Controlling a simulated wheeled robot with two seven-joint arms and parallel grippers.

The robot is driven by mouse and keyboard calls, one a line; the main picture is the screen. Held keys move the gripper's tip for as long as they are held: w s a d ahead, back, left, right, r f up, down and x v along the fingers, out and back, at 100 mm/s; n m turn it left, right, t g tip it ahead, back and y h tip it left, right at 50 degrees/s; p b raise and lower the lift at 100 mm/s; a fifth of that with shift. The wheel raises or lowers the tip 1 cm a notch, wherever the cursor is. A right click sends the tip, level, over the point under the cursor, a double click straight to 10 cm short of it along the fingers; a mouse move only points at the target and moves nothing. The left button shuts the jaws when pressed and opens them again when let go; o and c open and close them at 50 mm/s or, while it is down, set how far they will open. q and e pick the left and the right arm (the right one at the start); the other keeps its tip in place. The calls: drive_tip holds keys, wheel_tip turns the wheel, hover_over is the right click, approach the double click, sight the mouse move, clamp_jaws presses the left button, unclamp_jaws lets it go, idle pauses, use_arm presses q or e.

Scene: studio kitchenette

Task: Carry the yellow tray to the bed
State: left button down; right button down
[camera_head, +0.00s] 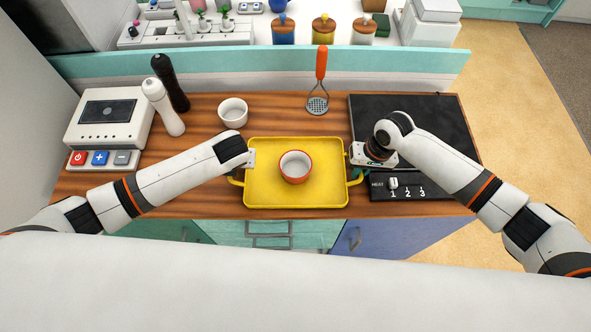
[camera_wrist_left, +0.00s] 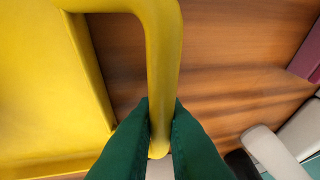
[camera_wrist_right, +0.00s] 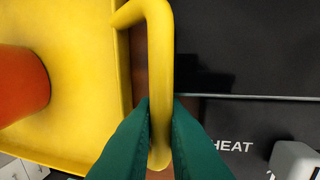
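The yellow tray (camera_head: 262,192) lies on the wooden counter, with a red bowl with a white inside (camera_head: 295,167) standing on it. My left gripper (camera_wrist_left: 160,118) has its green fingers closed around the tray's left handle (camera_wrist_left: 164,50). My right gripper (camera_wrist_right: 160,118) has its green fingers closed around the right handle (camera_wrist_right: 159,50). In the head view the left gripper (camera_head: 243,166) is at the tray's left edge and the right gripper (camera_head: 352,160) at its right edge, both fingertips mostly hidden. The bed is not in view.
A white bowl (camera_head: 233,112), a white mill (camera_head: 163,106), a dark mill (camera_head: 170,82) and a masher (camera_head: 319,80) stand or lie behind the tray. The black cooktop (camera_head: 440,115) and heat panel (camera_head: 420,187) are at right. Open floor (camera_head: 520,110) lies beyond the counter's right end.

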use_arm(q)
drive_tip(key=shift+r, duration=0.1)
use_arm(e)
drive_tip(key=shift+r, duration=0.1)
